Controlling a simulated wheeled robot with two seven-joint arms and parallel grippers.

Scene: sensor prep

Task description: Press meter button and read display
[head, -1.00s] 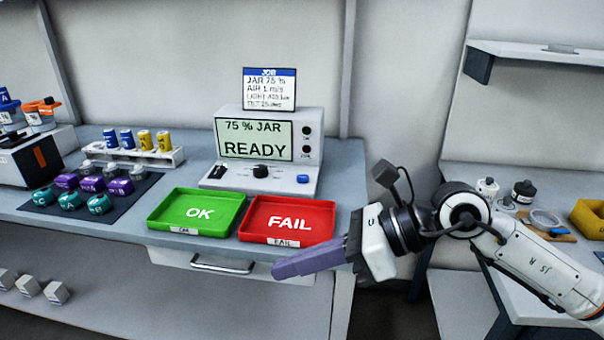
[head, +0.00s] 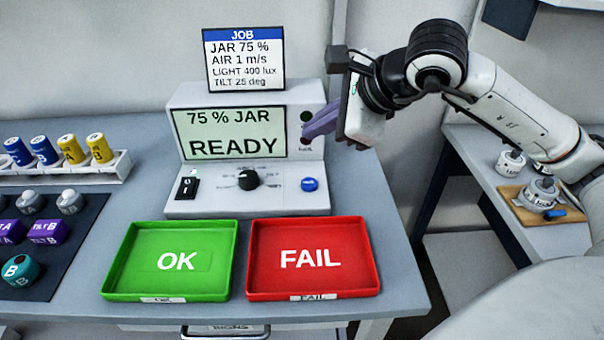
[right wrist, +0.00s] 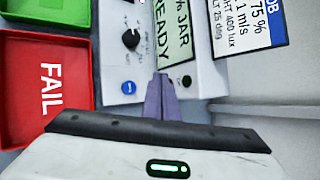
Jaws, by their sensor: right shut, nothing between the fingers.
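The meter (head: 250,200) is a white console on the table, and its display (head: 232,134) reads "75 % JAR READY". A blue button (head: 309,184) sits on its lower front panel at the right, beside a black knob (head: 248,180) and a black rocker switch (head: 187,188). The blue button also shows in the right wrist view (right wrist: 128,87). My right gripper (head: 308,133) has purple fingers, shut and empty, by the right edge of the display, above the blue button. In the wrist view its fingertips (right wrist: 160,78) point at the meter front. My left gripper is out of view.
A green OK tray (head: 120,270) and a red FAIL tray (head: 372,270) lie in front of the meter, both empty. A job card (head: 243,60) stands above the meter. Blue and yellow cylinders in a white rack (head: 125,167) and a dark mat (head: 60,262) with sensors are left.

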